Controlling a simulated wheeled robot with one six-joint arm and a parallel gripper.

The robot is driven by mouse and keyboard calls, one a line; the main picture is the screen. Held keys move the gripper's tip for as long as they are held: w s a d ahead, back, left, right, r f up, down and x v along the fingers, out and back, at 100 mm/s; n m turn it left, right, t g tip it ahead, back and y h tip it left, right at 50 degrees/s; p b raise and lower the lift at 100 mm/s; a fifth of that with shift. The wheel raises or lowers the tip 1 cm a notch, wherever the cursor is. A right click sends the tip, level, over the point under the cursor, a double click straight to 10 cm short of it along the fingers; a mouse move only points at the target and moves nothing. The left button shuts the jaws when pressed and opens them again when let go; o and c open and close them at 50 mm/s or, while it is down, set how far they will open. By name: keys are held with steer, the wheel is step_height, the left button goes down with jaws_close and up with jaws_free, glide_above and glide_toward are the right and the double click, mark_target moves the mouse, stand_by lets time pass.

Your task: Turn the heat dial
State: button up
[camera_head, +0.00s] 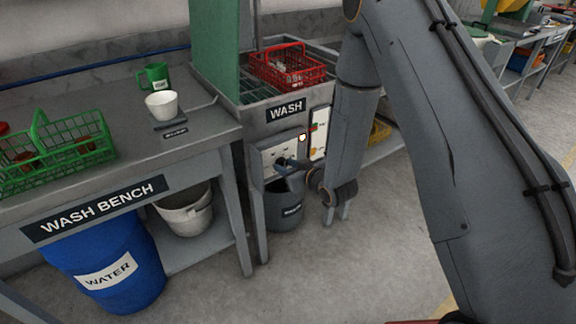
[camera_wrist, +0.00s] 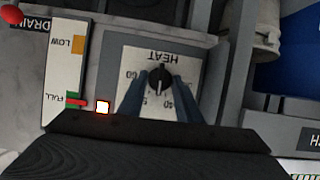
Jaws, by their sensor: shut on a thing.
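The heat dial (camera_wrist: 160,77) is a black knob on a white plate marked HEAT with numbers around it. The plate appears upside down in the wrist view. My gripper (camera_wrist: 162,84) has its two fingers on either side of the knob and is shut on it. In the head view, the dial's pale panel (camera_head: 270,154) is on the front of the wash station. My gripper (camera_head: 283,164) reaches it from the right there, and the knob itself is hidden.
A dark bucket (camera_head: 286,208) is below the panel. A red basket (camera_head: 290,68) sits on the wash station.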

steer(key=shift+s+a+f+n+t+h+b, duration=0.15)
steer(key=shift+n+t+h+b, duration=0.7)
steer(key=shift+n, duration=1.3)
steer(key=shift+a+f+n+t+h+b, duration=0.15)
steer(key=shift+n+t+h+b, duration=0.3)
steer(key=shift+n+t, duration=1.25)
steer(key=shift+s+f+n+t+h+b, duration=0.15)
steer(key=shift+n+t+h+b, duration=0.5)
steer(key=shift+n, duration=2)
steer(key=shift+w, duration=0.1)
steer(key=o, duration=1)
